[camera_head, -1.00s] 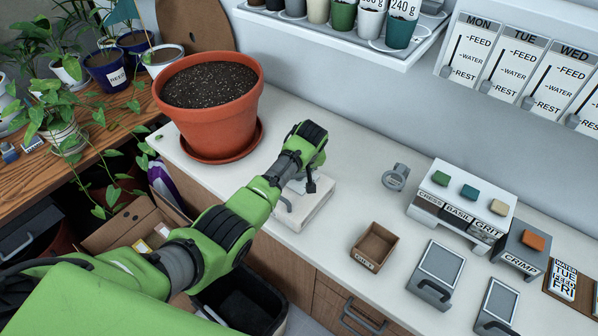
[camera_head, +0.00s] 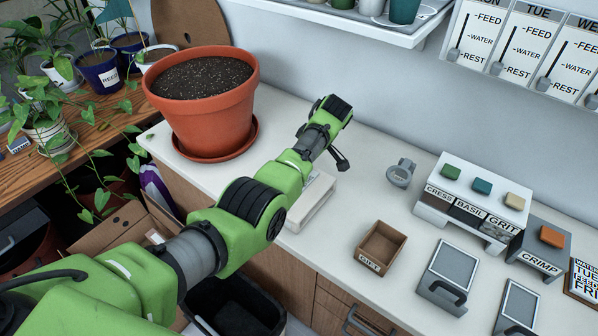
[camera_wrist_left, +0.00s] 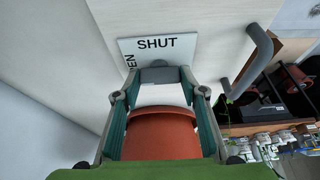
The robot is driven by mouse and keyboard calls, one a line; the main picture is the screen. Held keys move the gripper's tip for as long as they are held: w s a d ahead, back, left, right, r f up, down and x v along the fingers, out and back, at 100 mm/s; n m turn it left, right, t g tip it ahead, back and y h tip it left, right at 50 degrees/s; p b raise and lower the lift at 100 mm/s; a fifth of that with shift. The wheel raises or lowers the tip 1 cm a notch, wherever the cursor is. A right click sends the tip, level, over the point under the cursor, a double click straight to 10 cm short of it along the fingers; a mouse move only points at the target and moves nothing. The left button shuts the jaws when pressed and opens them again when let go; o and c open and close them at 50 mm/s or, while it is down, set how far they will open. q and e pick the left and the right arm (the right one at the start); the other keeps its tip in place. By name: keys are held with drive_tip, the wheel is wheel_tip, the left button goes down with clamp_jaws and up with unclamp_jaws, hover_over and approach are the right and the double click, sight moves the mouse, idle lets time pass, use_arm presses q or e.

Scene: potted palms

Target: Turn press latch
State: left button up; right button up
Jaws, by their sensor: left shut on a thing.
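My left gripper (camera_wrist_left: 160,94) is shut on the orange-red latch handle (camera_wrist_left: 160,135), which sits between its two fingers in the left wrist view. Beyond the handle is a grey hub (camera_wrist_left: 160,74) on a white plate. The plate reads "SHUT" (camera_wrist_left: 156,43) on its far side, with "OPEN" partly hidden at its left. In the head view, my left gripper (camera_head: 340,161) is over the counter, just beyond a low white block (camera_head: 311,207). My arm hides part of this block, and the latch cannot be made out there. My right gripper is not in view.
A large terracotta pot of soil (camera_head: 210,112) stands left of my arm. A small brown tray (camera_head: 381,247), a grey ring-shaped thing (camera_head: 401,173) and a button unit (camera_head: 470,205) stand to the right. A grey bar handle (camera_wrist_left: 252,62) rises near the latch plate.

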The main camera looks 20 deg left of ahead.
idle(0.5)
use_arm(q)
drive_tip(key=o, duration=1.1)
drive_tip(key=shift+o, duration=0.2)
drive_tip(key=v, duration=1.2)
